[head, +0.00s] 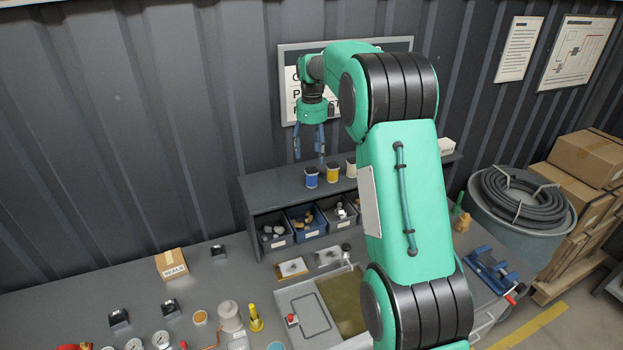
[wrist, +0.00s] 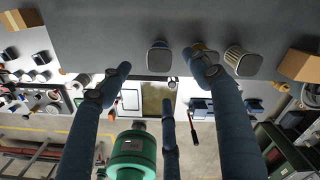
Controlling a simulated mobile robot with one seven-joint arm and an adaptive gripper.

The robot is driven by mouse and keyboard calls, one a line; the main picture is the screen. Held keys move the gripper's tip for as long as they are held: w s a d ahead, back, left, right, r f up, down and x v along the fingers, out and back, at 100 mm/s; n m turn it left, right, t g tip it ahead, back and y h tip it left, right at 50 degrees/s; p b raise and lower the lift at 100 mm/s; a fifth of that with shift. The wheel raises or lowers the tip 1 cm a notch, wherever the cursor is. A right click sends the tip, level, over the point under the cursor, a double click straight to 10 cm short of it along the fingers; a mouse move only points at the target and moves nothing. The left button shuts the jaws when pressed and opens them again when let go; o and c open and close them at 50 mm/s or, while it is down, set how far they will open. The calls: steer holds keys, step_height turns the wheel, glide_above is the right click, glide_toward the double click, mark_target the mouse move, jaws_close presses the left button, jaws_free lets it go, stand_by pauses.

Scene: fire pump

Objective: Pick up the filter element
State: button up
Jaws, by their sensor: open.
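A cream pleated cylinder that looks like the filter element (wrist: 241,62) stands in the wrist view on the grey shelf top, right of a yellow-sided cylinder (wrist: 207,51) and a blue-sided one (wrist: 157,58). In the head view, the cream cylinder (head: 350,168) is partly hidden by my arm; the yellow and blue ones stand to its left. My gripper (head: 309,160) is open, fingers pointing down, near the blue cylinder at the row's left end. In the wrist view, one finger overlaps the yellow cylinder; contact cannot be told. Nothing shows between the fingers as held.
The grey shelf (head: 262,190) has bins of small parts (head: 305,220) beneath. A small box (head: 447,146) sits on its right end. The bench below holds a seals box (head: 172,264), gauges (head: 160,340) and a tray (head: 300,300). A corrugated wall stands close behind.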

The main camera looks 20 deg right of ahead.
mark_target(312, 177)
steer(key=shift+f, duration=3.05)
steer(key=shift+f, duration=0.1)
steer(key=shift+f, duration=2.55)
steer(key=c, duration=1.6)
